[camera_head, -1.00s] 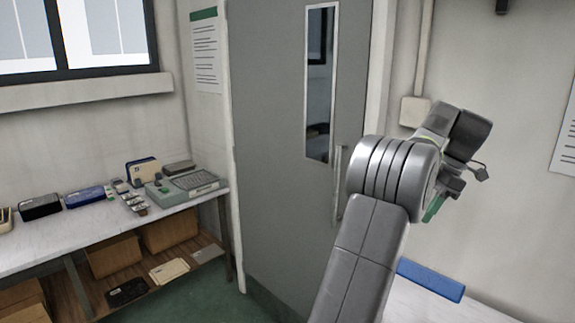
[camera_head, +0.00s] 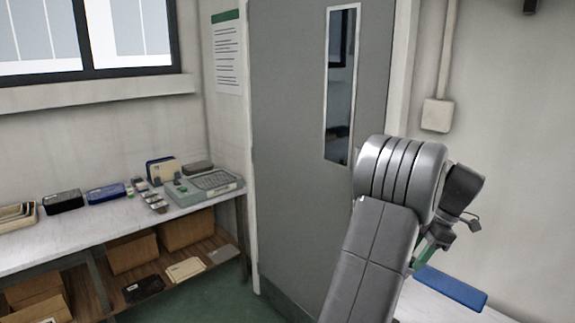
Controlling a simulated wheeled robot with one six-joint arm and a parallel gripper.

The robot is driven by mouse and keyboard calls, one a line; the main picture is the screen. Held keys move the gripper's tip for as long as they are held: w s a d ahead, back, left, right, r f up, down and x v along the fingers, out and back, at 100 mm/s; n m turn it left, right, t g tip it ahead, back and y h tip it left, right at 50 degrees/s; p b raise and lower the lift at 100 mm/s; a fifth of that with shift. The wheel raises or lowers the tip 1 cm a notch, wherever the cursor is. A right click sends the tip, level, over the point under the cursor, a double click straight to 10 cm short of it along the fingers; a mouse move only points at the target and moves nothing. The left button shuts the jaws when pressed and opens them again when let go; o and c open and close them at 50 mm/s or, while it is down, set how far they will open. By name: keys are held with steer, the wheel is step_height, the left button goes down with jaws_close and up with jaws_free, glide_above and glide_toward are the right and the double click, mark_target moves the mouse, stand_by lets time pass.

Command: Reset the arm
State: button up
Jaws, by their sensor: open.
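My arm rises from the bottom of the head view, right of centre, with its grey links in front of the door. My gripper (camera_head: 427,252) is at the far side of the wrist, pointing down toward the right-hand table. It is mostly hidden behind my own arm links, and only a small dark and green part shows. It is open, and I see nothing held in it. A blue flat object (camera_head: 450,287) lies on the white table (camera_head: 425,308) below and to the right of it, apart from it.
A grey door (camera_head: 290,150) stands behind my arm. At left, a bench (camera_head: 95,228) carries a grey-green device (camera_head: 203,187), a black box (camera_head: 64,201), a blue box (camera_head: 106,193) and a tray (camera_head: 18,215). Cardboard boxes (camera_head: 132,254) sit on its lower shelf. Green floor is clear between.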

steer(key=shift+r, duration=0.15)
steer(key=p+v, duration=0.2)
steer(key=v, duration=1.2)
steer(key=b+x, duration=0.2)
steer(key=x, duration=1.2)
steer(key=shift+a+f, duration=0.15)
steer(key=shift+f, duration=0.1)
steer(key=shift+s+m+b, duration=0.15)
steer(key=shift+m+b, duration=0.25)
steer(key=shift+m, duration=0.2)
steer(key=shift+s+a+r+m+t+b, duration=0.1)
steer(key=shift+s+a+m+t+b, duration=0.3)
steer(key=shift+m, duration=0.3)
steer(key=shift+s+a+m+t, duration=0.1)
steer(key=shift+a+m+t, duration=0.2)
steer(key=shift+m, duration=0.4)
steer(key=shift+r, duration=0.1)
